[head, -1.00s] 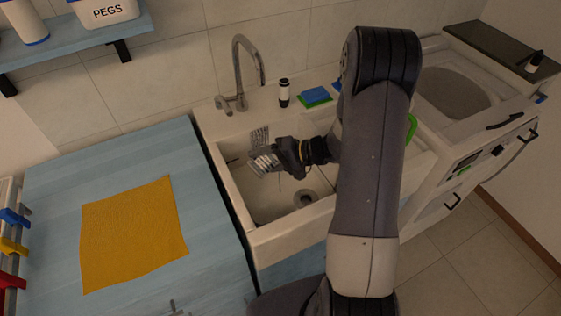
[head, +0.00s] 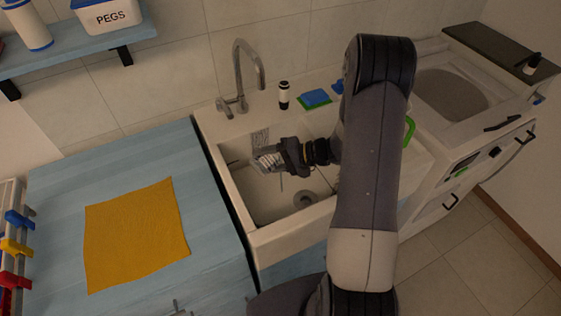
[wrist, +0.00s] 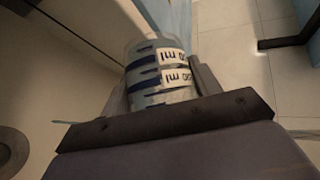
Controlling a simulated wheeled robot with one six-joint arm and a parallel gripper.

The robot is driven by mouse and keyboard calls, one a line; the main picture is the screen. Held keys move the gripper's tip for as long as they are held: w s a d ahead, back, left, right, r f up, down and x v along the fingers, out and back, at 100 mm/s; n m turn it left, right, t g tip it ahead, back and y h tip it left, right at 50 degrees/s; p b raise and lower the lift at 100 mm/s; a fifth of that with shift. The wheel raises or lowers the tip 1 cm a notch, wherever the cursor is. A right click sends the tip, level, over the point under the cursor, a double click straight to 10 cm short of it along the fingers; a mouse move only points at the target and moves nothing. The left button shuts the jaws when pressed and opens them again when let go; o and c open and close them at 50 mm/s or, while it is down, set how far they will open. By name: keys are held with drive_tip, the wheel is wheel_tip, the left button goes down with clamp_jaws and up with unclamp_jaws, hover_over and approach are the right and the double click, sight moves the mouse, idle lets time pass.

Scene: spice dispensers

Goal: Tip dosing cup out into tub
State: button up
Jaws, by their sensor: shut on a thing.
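My gripper (head: 276,157) is shut on the clear dosing cup (head: 264,158) and holds it over the white tub (head: 288,237), inside its rim in the head view. In the wrist view, the cup (wrist: 160,75) sits between the two fingers of my gripper (wrist: 160,85). It has blue marks and white "ml" labels that read upside down. The cup appears to lie on its side in the head view. I cannot tell whether anything is in it. The drain (head: 305,198) shows in the tub's floor below.
A tap (head: 240,75) stands behind the tub. A black-and-white bottle (head: 284,95) and a blue-and-green sponge (head: 315,97) are on the back ledge. A yellow cloth (head: 137,232) lies on the blue counter (head: 60,190) at left.

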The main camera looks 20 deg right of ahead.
drive_tip(key=shift+w+d+r+p, duration=0.15)
drive_tip(key=shift+d+p, duration=0.1)
drive_tip(key=shift+p, duration=0.25)
drive_tip(key=shift+w+d+r+m+y+p, duration=0.1)
drive_tip(key=shift+d+m+y+p, duration=0.05)
drive_tip(key=shift+m+y+p, duration=0.25)
drive_tip(key=shift+d+r+m+y+p, duration=0.1)
drive_tip(key=shift+m+y+p, duration=0.2)
drive_tip(key=shift+y+p, duration=0.15)
idle(0.7)
